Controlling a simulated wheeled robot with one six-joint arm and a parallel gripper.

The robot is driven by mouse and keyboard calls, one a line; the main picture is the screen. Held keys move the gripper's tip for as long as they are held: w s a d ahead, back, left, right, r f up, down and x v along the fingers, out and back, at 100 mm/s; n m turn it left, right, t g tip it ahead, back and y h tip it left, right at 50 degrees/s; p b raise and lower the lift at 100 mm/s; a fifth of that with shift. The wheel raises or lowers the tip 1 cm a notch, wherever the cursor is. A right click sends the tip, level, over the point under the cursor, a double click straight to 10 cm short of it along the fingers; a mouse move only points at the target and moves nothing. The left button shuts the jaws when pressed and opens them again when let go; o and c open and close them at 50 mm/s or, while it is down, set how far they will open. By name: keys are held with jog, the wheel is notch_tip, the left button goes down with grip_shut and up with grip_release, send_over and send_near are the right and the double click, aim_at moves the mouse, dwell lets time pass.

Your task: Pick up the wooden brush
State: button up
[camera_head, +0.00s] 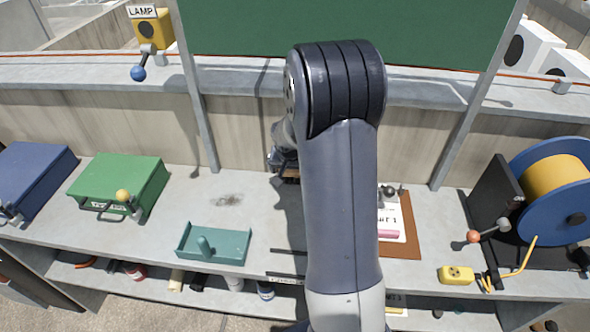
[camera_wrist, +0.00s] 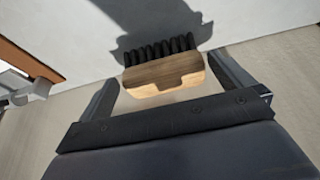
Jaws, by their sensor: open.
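The wooden brush (camera_wrist: 163,75) shows in the wrist view, with a pale wooden back and a row of black bristles. It lies between the two fingers of my open gripper (camera_wrist: 170,85), near the fingertips. A gap shows beside the left finger, and the brush's right end is close to the right finger; I cannot tell if they touch. In the head view only a small brown part of the brush (camera_head: 290,172) shows at the back of the bench, and my arm hides most of the gripper.
A teal tray (camera_head: 212,259) and a green box (camera_head: 118,185) stand left on the grey bench. A brown board with papers (camera_head: 410,225) lies right of my arm. A cable reel (camera_head: 555,190) and a yellow box (camera_head: 455,275) are further right. A wall runs behind the bench.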

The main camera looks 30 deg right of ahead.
jog(key=shift+x, duration=0.9)
jog(key=shift+c, duration=0.4)
jog(key=c, duration=0.6)
jog(key=shift+r, duration=0.15)
jog(key=shift+c, duration=0.2)
jog(key=shift+s+a+r+b, duration=0.1)
jog(key=shift+r+b, duration=0.2)
jog(key=shift+r, duration=0.15)
notch_tip(320, 180, up, 6)
jog(key=s+a+b, duration=0.2)
jog(key=s+a, duration=0.3)
jog(key=s, duration=0.3)
jog(key=s+a+b, duration=0.2)
jog(key=s+a, duration=0.4)
jog(key=s, duration=0.2)
jog(key=shift+s, duration=0.2)
